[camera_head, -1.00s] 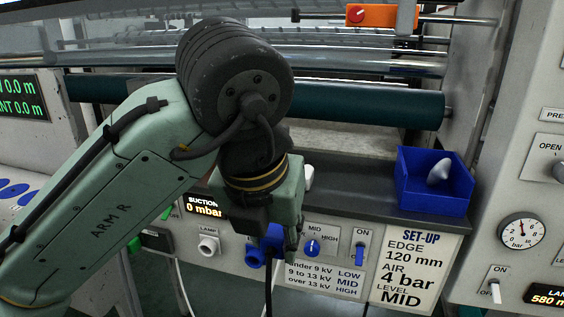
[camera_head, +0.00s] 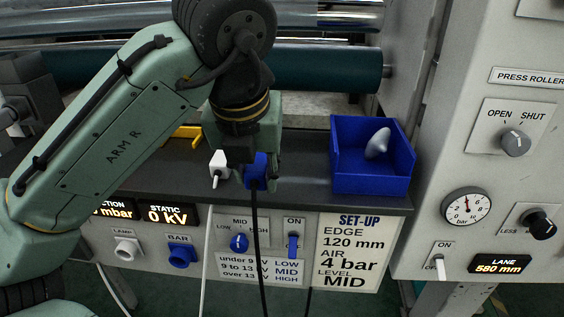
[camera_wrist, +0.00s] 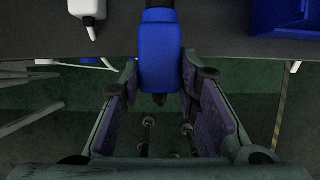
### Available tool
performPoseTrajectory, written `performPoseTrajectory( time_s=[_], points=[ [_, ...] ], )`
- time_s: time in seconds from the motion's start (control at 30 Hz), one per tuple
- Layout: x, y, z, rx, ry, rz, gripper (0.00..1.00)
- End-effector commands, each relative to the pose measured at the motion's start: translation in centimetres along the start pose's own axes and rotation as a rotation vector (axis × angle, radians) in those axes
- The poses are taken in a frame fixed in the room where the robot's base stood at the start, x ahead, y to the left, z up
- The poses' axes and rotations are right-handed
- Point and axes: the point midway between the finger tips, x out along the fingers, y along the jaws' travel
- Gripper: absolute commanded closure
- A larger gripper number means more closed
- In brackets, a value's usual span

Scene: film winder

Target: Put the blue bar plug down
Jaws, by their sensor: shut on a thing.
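The blue bar plug (camera_head: 256,172) is held in my gripper (camera_head: 262,160) at the front edge of the dark shelf (camera_head: 302,172), with its black cord hanging down over the front. I cannot tell whether it touches the shelf. In the wrist view the blue plug (camera_wrist: 160,52) sits between the two fingers of my gripper (camera_wrist: 160,82). The blue BAR socket (camera_head: 182,256) on the panel below is empty.
A white plug (camera_head: 218,163) with a white cord stands just left of the blue plug. A blue bin (camera_head: 370,183) holding a pale object (camera_head: 378,143) is at the right. Bare shelf lies between plug and bin. A yellow thing (camera_head: 183,138) lies behind left.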

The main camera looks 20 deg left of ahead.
Motion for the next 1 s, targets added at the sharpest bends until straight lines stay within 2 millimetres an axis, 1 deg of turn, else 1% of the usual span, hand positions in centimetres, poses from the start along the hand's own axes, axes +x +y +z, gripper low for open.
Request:
performPoseTrajectory(
  time_s=[0.03, 0.1, 0.2, 0.3, 0.47, 0.57, 0.6, 0.7, 0.77, 0.83, 1.0],
  points=[
    [0.5, -0.8, 1.1, 0.004, 0.002, -0.003, 1.0],
    [1.3, -1.7, 2.5, 0.005, 0.001, -0.003, 1.0],
    [2.2, -2.8, 4.2, 0.002, 0.001, -0.003, 1.0],
    [2.8, -3.4, 5.4, 0.001, 0.0, 0.0, 1.0],
    [3.3, -3.9, 6.3, -0.001, 0.0, 0.0, 1.0],
    [3.9, -4.5, 7.3, -0.001, -0.001, 0.002, 1.0],
    [4.8, -4.3, 6.7, -0.002, 0.001, 0.005, 1.0],
    [6.2, -4.3, 6.1, -0.003, 0.0, 0.003, 1.0],
    [6.8, -4.3, 5.8, -0.002, 0.0, 0.002, 1.0],
    [7.1, -4.4, 5.7, -0.002, -0.001, 0.001, 1.0],
    [7.1, -4.4, 5.7, -0.002, -0.001, 0.0, 1.0]
  ],
)
